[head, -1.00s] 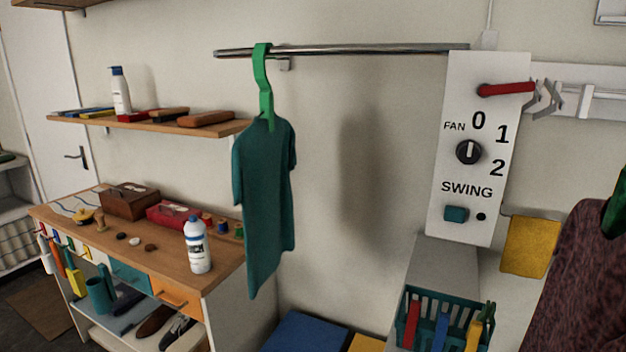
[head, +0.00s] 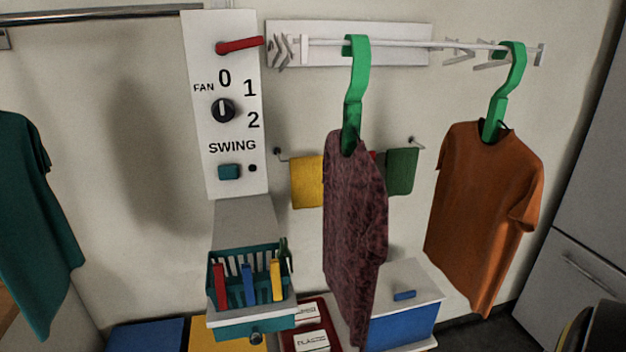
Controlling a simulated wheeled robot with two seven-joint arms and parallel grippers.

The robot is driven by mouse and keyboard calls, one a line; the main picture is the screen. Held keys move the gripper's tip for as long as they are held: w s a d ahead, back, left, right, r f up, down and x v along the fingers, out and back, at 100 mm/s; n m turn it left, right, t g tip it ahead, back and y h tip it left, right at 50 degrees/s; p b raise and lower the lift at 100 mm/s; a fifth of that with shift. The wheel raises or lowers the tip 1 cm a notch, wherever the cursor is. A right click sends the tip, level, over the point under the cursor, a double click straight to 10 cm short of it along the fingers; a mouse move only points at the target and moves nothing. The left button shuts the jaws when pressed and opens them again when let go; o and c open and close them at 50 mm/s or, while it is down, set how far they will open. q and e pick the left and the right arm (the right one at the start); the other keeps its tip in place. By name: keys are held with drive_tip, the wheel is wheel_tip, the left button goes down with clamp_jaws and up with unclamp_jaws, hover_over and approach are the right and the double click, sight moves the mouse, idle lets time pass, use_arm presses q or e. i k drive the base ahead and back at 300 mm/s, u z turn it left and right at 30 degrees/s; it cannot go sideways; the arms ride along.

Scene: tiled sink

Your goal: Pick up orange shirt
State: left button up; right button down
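The orange shirt (head: 484,205) hangs at the right of the head view on a green hanger (head: 510,90). The hanger's hook is over the right end of a white wall-mounted rail (head: 420,42). The shirt hangs free and is seen at an angle. Neither of my grippers is in view.
A dark maroon patterned shirt (head: 355,230) hangs on the same rail, left of the orange one. A teal shirt (head: 35,220) is at the left edge. A fan panel (head: 225,130), a clothespin basket (head: 248,275) and a blue-fronted white box (head: 402,310) stand nearby. A grey cabinet (head: 580,200) is at the right.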

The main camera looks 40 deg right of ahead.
sight(489, 186)
drive_tip(key=z, duration=3.6)
drive_tip(key=i, duration=2.75)
drive_tip(key=u, duration=2.35)
